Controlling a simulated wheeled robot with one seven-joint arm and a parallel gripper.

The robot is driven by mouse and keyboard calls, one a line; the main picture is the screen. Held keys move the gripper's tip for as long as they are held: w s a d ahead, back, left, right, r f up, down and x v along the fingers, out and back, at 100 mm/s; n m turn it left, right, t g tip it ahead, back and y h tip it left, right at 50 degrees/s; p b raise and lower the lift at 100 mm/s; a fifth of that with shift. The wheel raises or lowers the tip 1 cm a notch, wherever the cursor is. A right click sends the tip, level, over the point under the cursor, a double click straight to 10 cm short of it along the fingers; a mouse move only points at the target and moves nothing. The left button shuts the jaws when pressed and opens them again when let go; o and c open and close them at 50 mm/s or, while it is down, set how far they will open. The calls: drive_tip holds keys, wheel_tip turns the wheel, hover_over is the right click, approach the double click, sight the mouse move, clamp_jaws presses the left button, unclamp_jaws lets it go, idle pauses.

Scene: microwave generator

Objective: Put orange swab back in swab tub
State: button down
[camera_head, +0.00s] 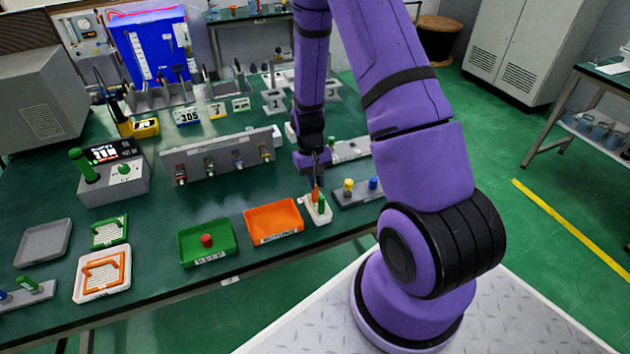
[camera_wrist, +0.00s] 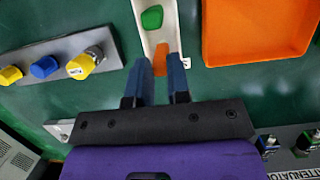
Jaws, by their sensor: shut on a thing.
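My gripper (camera_head: 316,172) is shut on the orange swab (camera_head: 316,193) and holds it upright at the white swab tub (camera_head: 318,216). In the wrist view the orange swab (camera_wrist: 161,60) shows between my blue fingertips (camera_wrist: 160,72). The green swab (camera_head: 322,204) stands in the same tub, next to the orange one. In the wrist view the tub (camera_wrist: 148,42) lies beneath both swabs. I cannot tell whether the orange swab's lower end touches the tub's floor.
An orange tray (camera_head: 273,222) is just left of the tub, and a green tray (camera_head: 207,243) holding a red piece (camera_head: 207,240) is further left. A grey strip with yellow and blue knobs (camera_head: 372,184) is close on the right. A grey panel (camera_head: 222,158) stands behind the trays.

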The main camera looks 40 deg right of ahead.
drive_tip(key=c, duration=1.1)
unclamp_jaws()
drive_tip(key=shift+f, duration=0.1)
wheel_tip(320, 180, up, 22)
drive_tip(key=w+a+t, duration=0.2)
drive_tip(key=shift+s+a+r+n+t+h, duration=0.15)
drive_tip(key=shift+s+a+r+n+t, duration=0.75)
drive_tip(key=shift+s+r, duration=2.55)
drive_tip(key=shift+s+a+r+n+t+h, duration=0.2)
drive_tip(key=shift+s+a+r+t, duration=1.45)
drive_tip(key=shift+s+r, duration=1.75)
drive_tip(key=shift+s+a+r+n+t+h, duration=0.15)
drive_tip(key=shift+s+a+r+n+t, duration=0.45)
drive_tip(key=shift+s+a+r, duration=2.05)
